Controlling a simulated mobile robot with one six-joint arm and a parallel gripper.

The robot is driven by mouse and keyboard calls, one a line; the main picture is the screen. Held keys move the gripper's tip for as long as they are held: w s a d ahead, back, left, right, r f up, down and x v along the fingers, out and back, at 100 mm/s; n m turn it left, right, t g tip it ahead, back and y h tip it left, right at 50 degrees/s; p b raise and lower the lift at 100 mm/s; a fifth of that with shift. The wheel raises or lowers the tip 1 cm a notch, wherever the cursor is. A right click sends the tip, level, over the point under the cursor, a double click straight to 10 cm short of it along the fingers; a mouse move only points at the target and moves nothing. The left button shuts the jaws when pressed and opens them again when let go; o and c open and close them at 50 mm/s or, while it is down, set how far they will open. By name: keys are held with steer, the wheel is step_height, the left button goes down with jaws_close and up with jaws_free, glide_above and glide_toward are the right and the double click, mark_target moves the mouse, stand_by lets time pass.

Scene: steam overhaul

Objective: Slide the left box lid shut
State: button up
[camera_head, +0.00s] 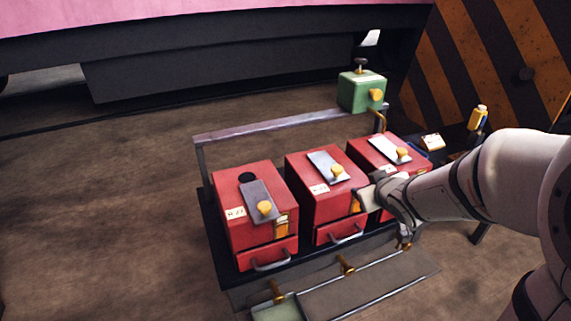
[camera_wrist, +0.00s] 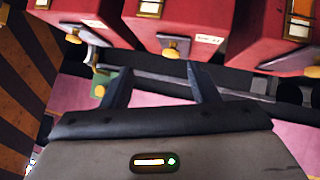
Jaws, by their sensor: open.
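The left red box (camera_head: 236,219) stands at the left end of the rack. Its grey lid (camera_head: 254,190) lies on top with a yellow knob (camera_head: 264,207) at its near end. A dark round hole (camera_head: 247,178) is uncovered just beyond the lid's far end. My gripper (camera_head: 367,198) is well right of this lid, by the front right corner of the middle red box (camera_head: 311,198). In the wrist view my gripper (camera_wrist: 160,84) is open, with nothing seen between its fingers. Which box is which is unclear in the wrist view.
The right red box (camera_head: 413,157) stands beyond my arm, partly hidden by it. A green box (camera_head: 351,91) with a yellow knob sits at the rack's back right corner. A grey rail (camera_head: 270,126) runs behind the boxes. Open floor (camera_head: 100,210) lies to the left.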

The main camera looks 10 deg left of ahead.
steer(key=w+a+f+n+y+b, duration=0.1)
steer(key=a+f+n+y, duration=0.1)
steer(key=a+y, duration=0.15)
steer(key=w+a+f+n+y, duration=0.1)
steer(key=a+f+y, duration=0.1)
steer(key=a, duration=0.2)
steer(key=n+g+y+b, duration=0.2)
steer(key=n+g+y, duration=0.35)
steer(key=y, duration=0.35)
glide_toward(271, 208)
steer(key=w+x, duration=0.1)
steer(key=x, duration=0.3)
steer(key=shift+s+g, duration=0.35)
steer(key=shift+s+a+y, duration=0.1)
steer(key=shift+a+y, duration=0.15)
steer(key=shift+a, duration=0.05)
steer(key=x, duration=0.7)
steer(key=shift+a, duration=0.1)
jaws_close()
